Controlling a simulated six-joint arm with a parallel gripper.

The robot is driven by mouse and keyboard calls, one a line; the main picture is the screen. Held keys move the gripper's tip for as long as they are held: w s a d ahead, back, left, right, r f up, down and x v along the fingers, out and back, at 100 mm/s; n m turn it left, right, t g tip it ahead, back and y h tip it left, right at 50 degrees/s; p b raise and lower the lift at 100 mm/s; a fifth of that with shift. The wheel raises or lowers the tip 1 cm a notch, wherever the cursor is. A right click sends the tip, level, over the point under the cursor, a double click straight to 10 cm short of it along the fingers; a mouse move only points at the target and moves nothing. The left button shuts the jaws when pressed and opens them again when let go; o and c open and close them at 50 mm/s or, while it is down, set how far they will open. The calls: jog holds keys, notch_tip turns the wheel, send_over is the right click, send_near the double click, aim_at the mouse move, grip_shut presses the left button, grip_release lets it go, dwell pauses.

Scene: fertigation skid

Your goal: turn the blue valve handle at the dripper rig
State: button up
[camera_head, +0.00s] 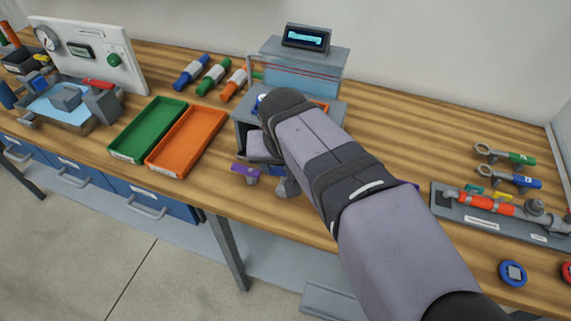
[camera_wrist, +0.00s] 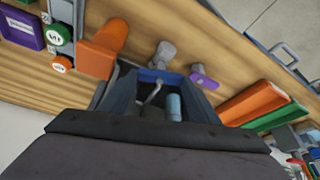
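The dripper rig appears to be the grey open-fronted housing (camera_head: 241,130) in the middle of the bench, largely covered by my arm in the head view. A small blue part (camera_head: 258,103) shows beside my arm. My gripper's dark body fills the bottom of the wrist view. Its fingertips cannot be made out, and my arm hides them in the head view.
An orange block (camera_wrist: 105,50), a grey knob (camera_wrist: 163,55) and a purple piece (camera_wrist: 205,77) stand near the housing. Green (camera_head: 123,151) and orange (camera_head: 162,164) trays lie left. A pipe assembly (camera_head: 490,205) lies right. A display box (camera_head: 303,72) stands behind.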

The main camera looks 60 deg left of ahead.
jog(key=shift+s+r+m+p, duration=0.1)
jog(key=shift+m+p, duration=0.6)
jog(key=shift+a+m+t+h+p, duration=0.1)
jog(key=shift+m+t+h+p, duration=0.45)
jog(key=shift+m, duration=0.75)
jog(key=o, duration=1)
jog(key=shift+o, duration=0.2)
jog(key=v, duration=0.7)
jog(key=shift+b, duration=0.4)
